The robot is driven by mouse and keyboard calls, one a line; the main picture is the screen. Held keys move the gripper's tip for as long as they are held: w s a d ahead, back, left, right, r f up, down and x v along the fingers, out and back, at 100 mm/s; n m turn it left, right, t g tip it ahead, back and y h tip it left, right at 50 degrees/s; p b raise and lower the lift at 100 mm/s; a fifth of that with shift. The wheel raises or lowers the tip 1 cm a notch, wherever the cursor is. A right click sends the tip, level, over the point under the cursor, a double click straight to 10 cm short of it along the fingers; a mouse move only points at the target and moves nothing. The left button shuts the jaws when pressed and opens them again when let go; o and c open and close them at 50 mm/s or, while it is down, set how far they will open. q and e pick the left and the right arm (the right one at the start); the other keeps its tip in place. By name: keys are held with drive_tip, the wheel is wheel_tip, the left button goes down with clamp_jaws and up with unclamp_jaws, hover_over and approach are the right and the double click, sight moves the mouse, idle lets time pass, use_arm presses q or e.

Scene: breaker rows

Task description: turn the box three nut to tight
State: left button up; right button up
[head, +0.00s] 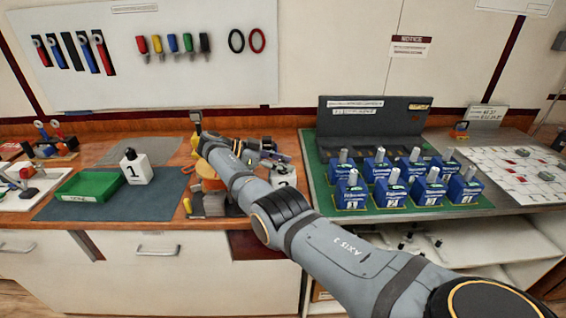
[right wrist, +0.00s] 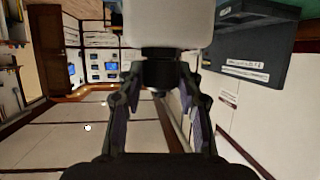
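My right gripper (right wrist: 161,78) reaches sideways over the middle of the bench. In the right wrist view its two fingers stand on either side of a dark nut (right wrist: 160,75) and look shut on it. The nut belongs to a white box (right wrist: 170,22), which fills the top middle of that view. In the head view my right arm crosses in front, and a white box (head: 283,182) with a partly covered number shows just beyond it. A white box marked 1 (head: 138,171) with a dark nut stands on the left mat. My left gripper is not in view.
A green tray (head: 90,186) lies left of box 1. Several blue breakers (head: 351,191) stand in rows on a green mat (head: 325,197) at right, before a dark panel (head: 345,127). Tools hang on the white wall board (head: 95,22). The blue-grey mat (head: 165,197) is partly clear.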

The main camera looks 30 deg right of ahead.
drive_tip(key=o, duration=0.3)
idle(0.4)
